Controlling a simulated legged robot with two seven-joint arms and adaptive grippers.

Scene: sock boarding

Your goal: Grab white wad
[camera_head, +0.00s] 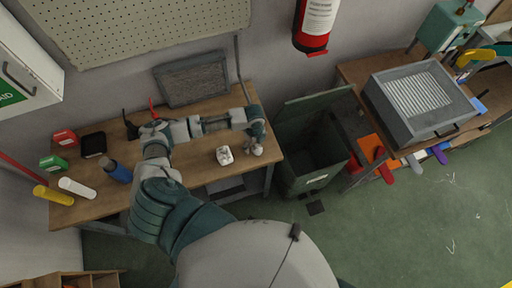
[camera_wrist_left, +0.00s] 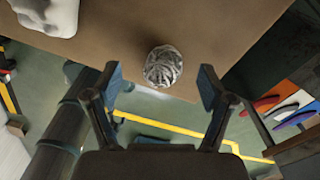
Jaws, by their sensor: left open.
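The white wad (camera_head: 224,155) lies on the wooden table near its front edge. In the left wrist view it shows cut off at the upper left (camera_wrist_left: 50,14). My left gripper (camera_head: 256,138) is to the right of it, above the table's right end. In the left wrist view my left gripper (camera_wrist_left: 161,82) is open, with nothing held. A grey crumpled wad (camera_wrist_left: 163,66) shows between and beyond its fingertips, near the table edge. This grey wad also shows just below the gripper in the head view (camera_head: 254,150). My right gripper is not in view.
On the table (camera_head: 195,180), a blue bottle (camera_head: 118,171), a white roll (camera_head: 77,188) and a yellow roll (camera_head: 53,195) stand or lie at the left. A dark open bin (camera_head: 311,160) is beside the table's right end. A grey vented box (camera_head: 420,100) sits farther right.

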